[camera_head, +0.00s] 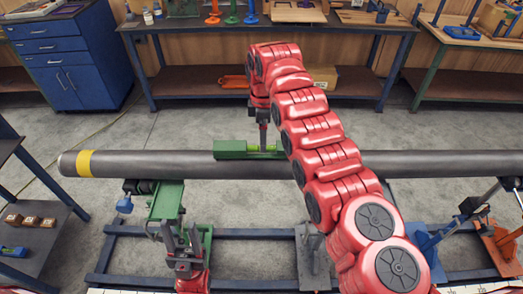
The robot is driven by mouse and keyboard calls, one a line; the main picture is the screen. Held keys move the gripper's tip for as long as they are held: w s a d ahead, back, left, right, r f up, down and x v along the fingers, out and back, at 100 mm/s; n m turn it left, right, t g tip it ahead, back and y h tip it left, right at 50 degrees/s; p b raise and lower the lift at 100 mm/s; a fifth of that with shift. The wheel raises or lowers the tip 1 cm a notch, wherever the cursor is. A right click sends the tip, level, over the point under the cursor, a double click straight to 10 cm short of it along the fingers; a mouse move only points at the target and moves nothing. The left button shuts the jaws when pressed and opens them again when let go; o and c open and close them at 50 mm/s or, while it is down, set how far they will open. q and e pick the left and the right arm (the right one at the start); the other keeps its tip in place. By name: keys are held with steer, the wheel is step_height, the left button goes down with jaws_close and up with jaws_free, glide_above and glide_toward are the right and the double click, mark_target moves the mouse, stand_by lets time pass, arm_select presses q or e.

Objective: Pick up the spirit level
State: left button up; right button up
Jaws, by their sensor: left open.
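My left gripper (183,262) is low at the left, in front of the pipe and apart from the level. It is open and empty.
The pipe has a yellow band (84,163) near its left end and rests over a blue frame (255,233) with a green support (165,202). An orange support (503,250) stands at the right. Workbenches (180,24) line the back. A shelf at the left holds small blocks (31,220).

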steer(key=shift+f, duration=0.3)
steer(key=shift+a+f+p, duration=0.15)
steer(key=shift+f+p, duration=0.3)
steer(key=shift+p, duration=0.25)
step_height(320, 180, down, 3)
steer(key=shift+s+a+f+p, duration=0.1)
steer(key=shift+f+p, duration=0.1)
steer(key=shift+p, duration=0.85)
steer(key=shift+f, duration=0.45)
jaws_close()
